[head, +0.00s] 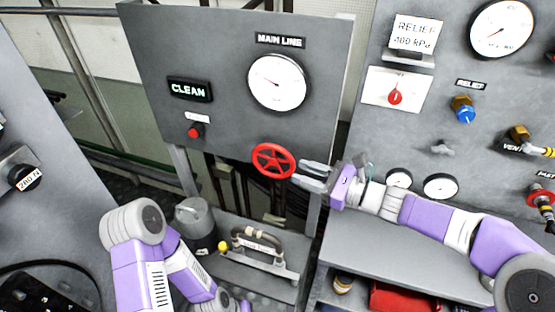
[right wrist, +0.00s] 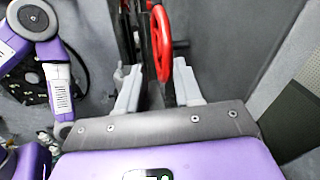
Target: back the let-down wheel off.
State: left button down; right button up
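A red spoked handwheel (head: 273,160) stands in front of the lower edge of the main line panel. No label on it is readable. My right gripper (head: 308,176) reaches it from the right, with its fingertips at the wheel's right rim. In the right wrist view, the red wheel (right wrist: 182,70) shows edge-on between the two spread fingers of the right gripper (right wrist: 158,95). The rim is close to the right finger, with a gap to the left finger; contact cannot be told. My left arm is folded at the lower left and its gripper does not show.
The main line gauge (head: 278,81), lit CLEAN sign (head: 189,90) and red button (head: 195,131) are on the panel above. A grey canister (head: 195,226) and a handled tool (head: 262,248) stand below. The relief panel (head: 430,135) with knobs rises at right, above a grey shelf (head: 400,255).

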aim_at(290, 159)
jog(key=shift+w+r+y, duration=0.1)
jog(key=shift+r+y, duration=0.2)
jog(key=shift+r, duration=0.55)
jog(key=shift+w+a+r, duration=0.1)
jog(key=shift+a+r, duration=0.05)
jog(key=shift+r, duration=0.15)
jog(key=x, duration=0.7)
jog(key=shift+w+r+b, duration=0.1)
jog(key=shift+w+b, duration=0.05)
jog(key=shift+b, duration=0.2)
grip_shut()
